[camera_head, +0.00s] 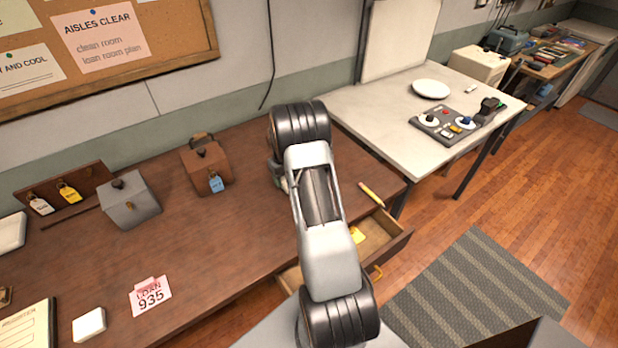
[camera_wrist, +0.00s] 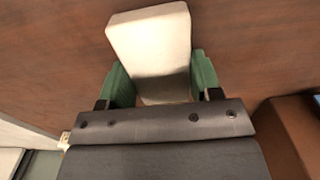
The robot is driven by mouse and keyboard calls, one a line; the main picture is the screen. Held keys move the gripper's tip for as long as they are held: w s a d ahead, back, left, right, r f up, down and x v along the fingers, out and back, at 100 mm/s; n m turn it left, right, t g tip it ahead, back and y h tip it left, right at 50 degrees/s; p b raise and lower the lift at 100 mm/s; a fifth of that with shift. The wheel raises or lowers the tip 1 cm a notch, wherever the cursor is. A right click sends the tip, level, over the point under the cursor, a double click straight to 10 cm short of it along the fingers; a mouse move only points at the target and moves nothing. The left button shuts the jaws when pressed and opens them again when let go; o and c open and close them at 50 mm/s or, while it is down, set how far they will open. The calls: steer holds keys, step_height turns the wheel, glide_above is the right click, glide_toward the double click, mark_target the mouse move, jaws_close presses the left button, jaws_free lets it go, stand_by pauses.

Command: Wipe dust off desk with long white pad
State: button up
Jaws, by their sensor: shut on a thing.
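The long white pad (camera_wrist: 152,45) is held between the green fingertips of my gripper (camera_wrist: 160,82) in the wrist view. Its far end extends beyond the fingers over the brown desk surface. I cannot tell whether the pad touches the wood. In the head view, my arm reaches over the brown desk (camera_head: 235,220) and hides the gripper and the pad. No dust is clearly visible on the desk.
A brown box (camera_head: 207,168) with a blue tag and a grey box (camera_head: 130,202) stand left of my arm. A yellow pencil-like item (camera_head: 371,193) lies near the right edge. An open drawer (camera_head: 395,238) juts out in front. A loan card (camera_head: 150,296) lies front left.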

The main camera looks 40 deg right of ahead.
steer(key=shift+w+r+p, duration=0.25)
steer(key=shift+r+p, duration=0.35)
steer(key=shift+r, duration=0.55)
steer(key=shift+w+r+p, duration=0.2)
steer(key=shift+r+p, duration=0.35)
steer(key=shift+r, duration=0.55)
steer(key=shift+r+p, duration=0.8)
steer(key=shift+r, duration=0.85)
steer(key=shift+s, duration=0.1)
